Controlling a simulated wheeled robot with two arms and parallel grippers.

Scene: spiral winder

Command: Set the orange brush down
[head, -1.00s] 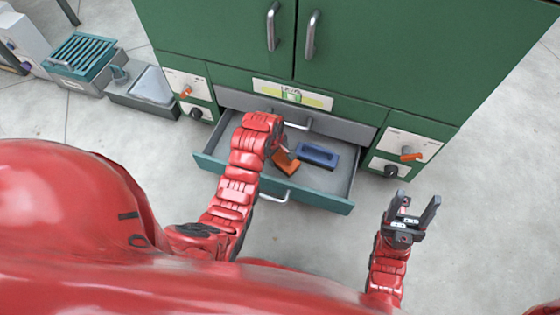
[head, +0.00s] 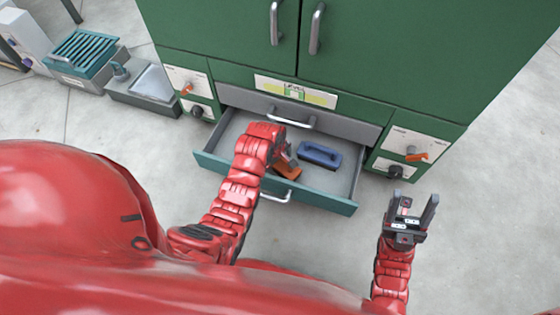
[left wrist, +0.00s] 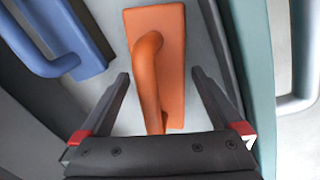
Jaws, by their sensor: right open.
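The orange brush (head: 287,171) is in the open drawer (head: 325,203), partly hidden by my left arm in the head view. In the left wrist view the orange brush (left wrist: 172,28) shows its flat block and curved handle, the handle towards my gripper. My left gripper (left wrist: 160,76) is open, its fingers spread on either side of the handle with gaps showing. In the head view the left gripper (head: 284,149) is over the drawer, its fingers hard to make out. My right gripper (head: 412,205) is open and empty, outside the drawer at the right.
A blue brush (head: 320,154) lies in the drawer beside the orange one; it also shows in the left wrist view (left wrist: 60,40). The green cabinet (head: 400,60) rises behind, with orange-handled panels at both sides. A grey bin with a teal grate (head: 82,55) stands at far left.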

